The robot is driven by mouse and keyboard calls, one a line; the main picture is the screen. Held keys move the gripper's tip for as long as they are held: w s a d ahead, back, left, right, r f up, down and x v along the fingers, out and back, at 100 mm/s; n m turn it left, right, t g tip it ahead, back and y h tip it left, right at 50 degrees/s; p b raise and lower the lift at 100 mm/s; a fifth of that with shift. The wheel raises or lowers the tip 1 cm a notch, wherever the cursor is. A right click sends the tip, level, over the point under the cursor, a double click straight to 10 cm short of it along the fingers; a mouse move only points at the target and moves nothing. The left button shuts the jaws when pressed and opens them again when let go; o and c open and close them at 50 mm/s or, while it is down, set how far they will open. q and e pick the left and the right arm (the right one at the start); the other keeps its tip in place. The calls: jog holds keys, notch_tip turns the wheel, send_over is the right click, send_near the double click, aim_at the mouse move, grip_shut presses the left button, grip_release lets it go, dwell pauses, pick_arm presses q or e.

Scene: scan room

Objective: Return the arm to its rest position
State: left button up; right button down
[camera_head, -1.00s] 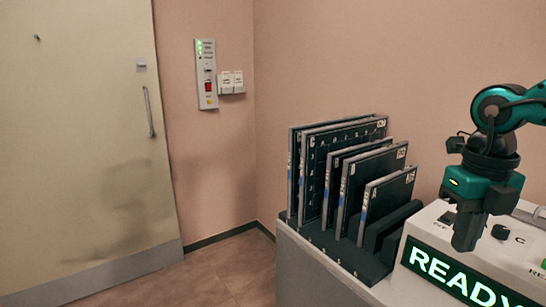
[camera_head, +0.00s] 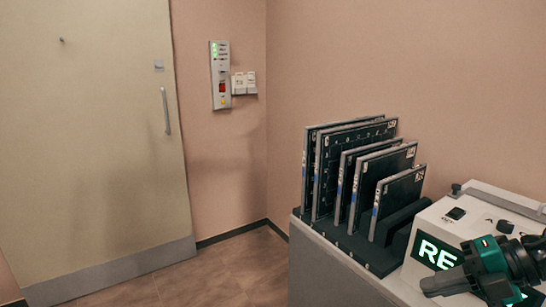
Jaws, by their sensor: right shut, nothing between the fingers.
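My right gripper (camera_head: 432,288) is at the lower right of the head view, in front of the machine with the lit green sign. Its fingers point left and look closed, with nothing held. The dark wrist and part of the teal arm show behind it, cut off by the right edge. My left gripper is not in view.
A rack holds several dark upright panels (camera_head: 352,165) on a grey cabinet (camera_head: 325,262). The white machine (camera_head: 460,213) stands right of it, its sign (camera_head: 430,250) partly covered by my gripper. A door (camera_head: 95,140) and wall panel (camera_head: 220,75) are at left. Floor (camera_head: 215,275) there is clear.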

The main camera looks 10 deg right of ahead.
notch_tip(320, 180, down, 14)
jog(key=s+a+m+t+h+p, duration=0.2)
jog(key=m+t+h, duration=0.5)
jog(key=m, duration=1.1)
jog(key=s+a+f+m+g, duration=0.1)
jog(key=s+a+f+m, duration=0.7)
jog(key=a+f, duration=0.2)
jog(key=shift+a+m+h, duration=0.3)
jog(key=shift+a+m, duration=0.1)
jog(key=shift+a, duration=0.55)
jog(key=shift+d, duration=0.1)
